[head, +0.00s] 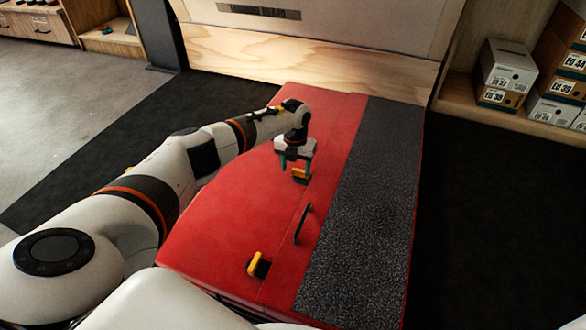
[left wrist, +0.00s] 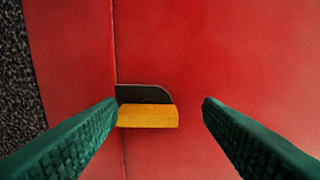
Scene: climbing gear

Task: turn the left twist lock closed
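The twist lock under my left gripper has a yellow grip (left wrist: 148,116) and a dark base (left wrist: 145,94). It sits by the seam of the red case (head: 225,225), and its yellow bar lies across the seam's direction in the left wrist view. In the head view this lock (head: 300,177) is just below the fingers. My left gripper (head: 296,163) is open, pointing down. Its green fingers (left wrist: 160,104) stand on either side of the lock, with the left one closer; I cannot tell whether it touches. My right gripper is out of view.
A second yellow and black twist lock (head: 258,265) is nearer on the seam. A black handle (head: 302,223) stands between the locks. A dark textured strip (head: 360,220) runs along the right. Shoe boxes (head: 505,70) sit on a shelf at the far right.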

